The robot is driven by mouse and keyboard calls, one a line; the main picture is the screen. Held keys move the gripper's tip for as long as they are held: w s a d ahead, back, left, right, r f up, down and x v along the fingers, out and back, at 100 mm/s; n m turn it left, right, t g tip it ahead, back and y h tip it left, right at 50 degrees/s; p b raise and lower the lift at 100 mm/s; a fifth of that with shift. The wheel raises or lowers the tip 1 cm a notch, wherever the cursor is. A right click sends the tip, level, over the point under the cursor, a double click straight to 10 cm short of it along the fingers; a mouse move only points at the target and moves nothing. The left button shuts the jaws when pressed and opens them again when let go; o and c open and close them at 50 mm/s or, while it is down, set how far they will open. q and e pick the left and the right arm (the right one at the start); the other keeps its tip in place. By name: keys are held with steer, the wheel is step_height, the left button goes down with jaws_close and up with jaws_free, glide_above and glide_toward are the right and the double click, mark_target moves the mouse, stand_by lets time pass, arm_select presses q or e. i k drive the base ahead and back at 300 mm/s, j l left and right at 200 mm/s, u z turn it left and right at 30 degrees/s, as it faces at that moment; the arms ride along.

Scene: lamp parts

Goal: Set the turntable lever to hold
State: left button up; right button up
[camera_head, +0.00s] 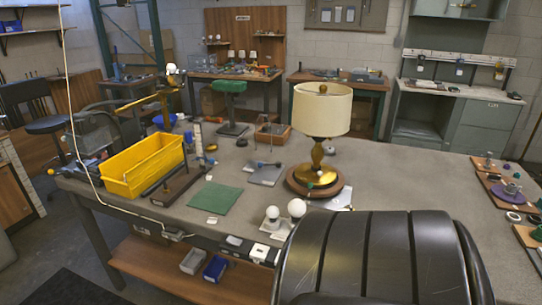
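A lamp with a cream drum shade (321,109) and a brass base stands upright on a round wooden turntable (338,195) on the grey workbench. A small green spot (310,185) shows at the front of the turntable's top. I cannot tell whether it is the lever's tip. The lever and any hold mark are too small to make out. Neither of my grippers is in view.
A yellow bin (142,166), a green mat (215,197) and a grey plate (265,173) lie left of the lamp. White bulbs (297,208) stand in front of it. A large black ribbed shape covers the near right.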

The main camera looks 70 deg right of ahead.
mark_target(278, 164)
steer(key=z, duration=1.45)
steer(key=i+l+z, duration=0.15)
steer(key=l, duration=0.15)
steer(key=l+z, duration=0.15)
steer(key=l, duration=0.15)
steer(key=i+l+z, duration=0.15)
steer(key=l, duration=0.1)
